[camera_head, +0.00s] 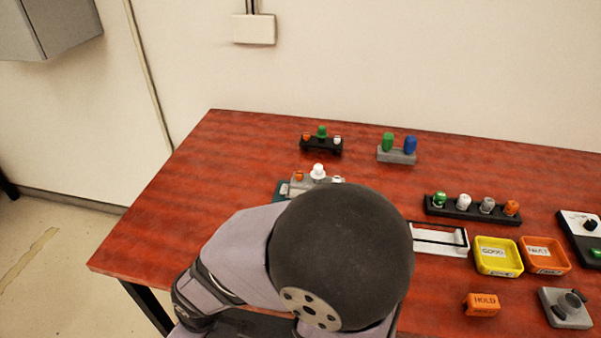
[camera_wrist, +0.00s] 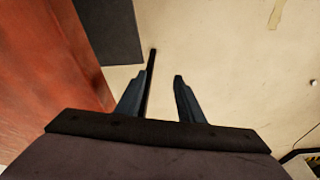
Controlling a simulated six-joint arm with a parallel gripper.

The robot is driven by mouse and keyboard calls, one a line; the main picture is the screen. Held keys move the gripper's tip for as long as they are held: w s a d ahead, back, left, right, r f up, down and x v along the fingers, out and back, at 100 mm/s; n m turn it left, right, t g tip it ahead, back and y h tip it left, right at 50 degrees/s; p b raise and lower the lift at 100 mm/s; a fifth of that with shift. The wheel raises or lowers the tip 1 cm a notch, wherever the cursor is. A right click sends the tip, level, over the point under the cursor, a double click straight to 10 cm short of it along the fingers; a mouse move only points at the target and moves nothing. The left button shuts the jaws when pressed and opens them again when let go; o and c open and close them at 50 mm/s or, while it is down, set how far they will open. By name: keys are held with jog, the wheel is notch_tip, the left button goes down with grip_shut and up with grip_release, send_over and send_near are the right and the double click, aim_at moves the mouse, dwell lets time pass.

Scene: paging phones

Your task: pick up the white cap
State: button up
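Several white-topped pieces show in the head view, and I cannot tell for sure which is the white cap. A bright white cap (camera_head: 318,171) stands upright on a grey device at the table's middle left, partly hidden by my arm. A white piece (camera_head: 464,200) sits in the long black rack (camera_head: 433,209) at the right. A small white piece (camera_head: 337,140) sits on the black block at the back. My gripper (camera_wrist: 162,76) is open and empty in the wrist view, apart from all of them, over pale floor beside the table edge. My arm hides it in the head view.
The red-brown table (camera_head: 160,225) is bare at the left. A grey block (camera_head: 397,156) holds a green and a blue piece. A yellow tray (camera_head: 498,270), an orange tray (camera_head: 545,268) and an orange HOLD block (camera_head: 482,304) stand at the right.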

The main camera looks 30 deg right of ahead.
jog(key=s+d+r+m+g+p, duration=0.1)
jog(key=d+r+m+p, duration=0.1)
jog(key=d+r+p, duration=0.55)
jog(key=s+d+r+m+g+h+p, duration=0.1)
jog(key=d+r+m+p, duration=0.1)
jog(key=r+p, duration=0.95)
jog(key=s+d+r+m+p, duration=0.2)
jog(key=d+r+p, duration=0.2)
jog(key=r+p, duration=0.5)
jog(key=w+d+m+b, duration=0.3)
jog(key=w+d+b, duration=0.65)
jog(key=w, duration=0.45)
jog(key=w+d+f+m+b, duration=0.1)
jog(key=w+d, duration=0.1)
jog(key=d, duration=0.3)
jog(key=w+d+f+m+b, duration=0.1)
jog(key=w+d+f+b, duration=0.1)
jog(key=d, duration=0.4)
jog(key=w+d+f+m+b, duration=0.1)
jog(key=w+d, duration=0.1)
jog(key=d, duration=0.4)
jog(key=shift+d+f+b, duration=0.2)
jog(key=shift+d+b, duration=0.05)
jog(key=shift+b, duration=0.05)
jog(key=shift+w+a+f+p, duration=0.1)
jog(key=shift+f+p, duration=0.8)
jog(key=shift+f, duration=0.95)
jog(key=shift+w+f+p, duration=0.1)
jog(key=shift+f+p, duration=0.75)
jog(key=shift+f, duration=0.95)
